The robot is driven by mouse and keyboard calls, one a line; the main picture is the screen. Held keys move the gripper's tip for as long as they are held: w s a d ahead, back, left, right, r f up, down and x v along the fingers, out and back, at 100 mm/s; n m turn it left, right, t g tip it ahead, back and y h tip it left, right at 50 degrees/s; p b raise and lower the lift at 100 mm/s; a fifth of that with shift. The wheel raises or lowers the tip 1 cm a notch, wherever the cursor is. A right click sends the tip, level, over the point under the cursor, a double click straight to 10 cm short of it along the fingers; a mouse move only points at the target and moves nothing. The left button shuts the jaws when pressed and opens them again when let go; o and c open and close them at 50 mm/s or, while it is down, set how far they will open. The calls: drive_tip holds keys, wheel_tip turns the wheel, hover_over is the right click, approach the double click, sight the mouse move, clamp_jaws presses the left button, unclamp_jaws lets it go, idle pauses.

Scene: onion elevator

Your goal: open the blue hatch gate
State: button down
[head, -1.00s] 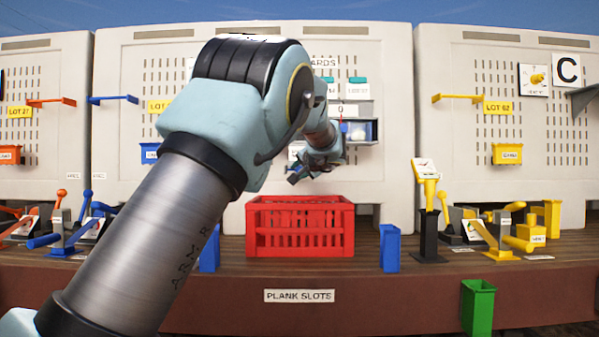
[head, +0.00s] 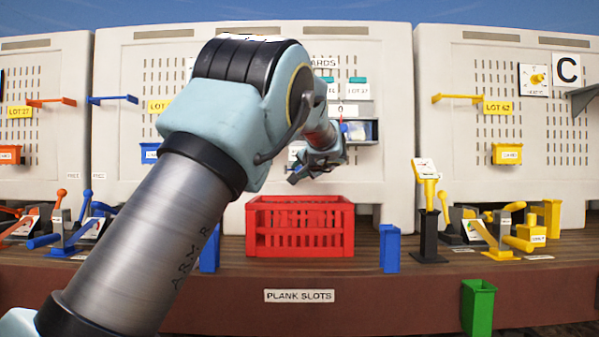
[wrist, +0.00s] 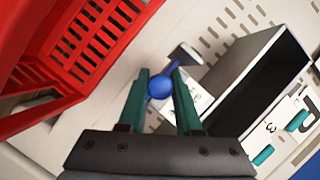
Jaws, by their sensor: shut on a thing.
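A round blue knob (wrist: 160,87) sits between the two green fingers of my gripper (wrist: 159,77) in the wrist view. The fingers are shut on it. A small grey bracket (wrist: 185,54) is just beyond the knob. In the head view my gripper (head: 300,173) is above the red crate, in front of the middle panel, and my arm covers much of that panel. I cannot pick out the blue hatch gate for certain; whether the knob belongs to it is not clear.
A red crate (head: 300,240) stands on the deck below my gripper, close at the left in the wrist view. An open grey box (wrist: 270,85) with a dark inside lies to the right there. Blue bins (head: 390,249) and levers (head: 490,232) stand along the deck.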

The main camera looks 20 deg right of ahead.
drive_tip(key=shift+s+a+f+b, duration=0.2)
drive_tip(key=shift+s+b, duration=0.3)
drive_tip(key=shift+b, duration=0.35)
drive_tip(key=s+b, duration=0.1)
drive_tip(key=b, duration=0.1)
drive_tip(key=s+a+b, duration=0.1)
drive_tip(key=s+b, duration=0.1)
drive_tip(key=s+a+b, duration=0.1)
drive_tip(key=b, duration=0.1)
drive_tip(key=shift+s, duration=0.4)
drive_tip(key=shift+s+a+r+b, duration=0.2)
drive_tip(key=shift+s+a+b, duration=0.1)
drive_tip(key=shift+s, duration=0.15)
drive_tip(key=c, duration=0.6)
unclamp_jaws()
drive_tip(key=b+v, duration=0.2)
drive_tip(key=v, duration=0.8)
drive_tip(key=shift+s+b, duration=0.3)
drive_tip(key=shift+s, duration=0.05)
drive_tip(key=shift+r, duration=0.1)
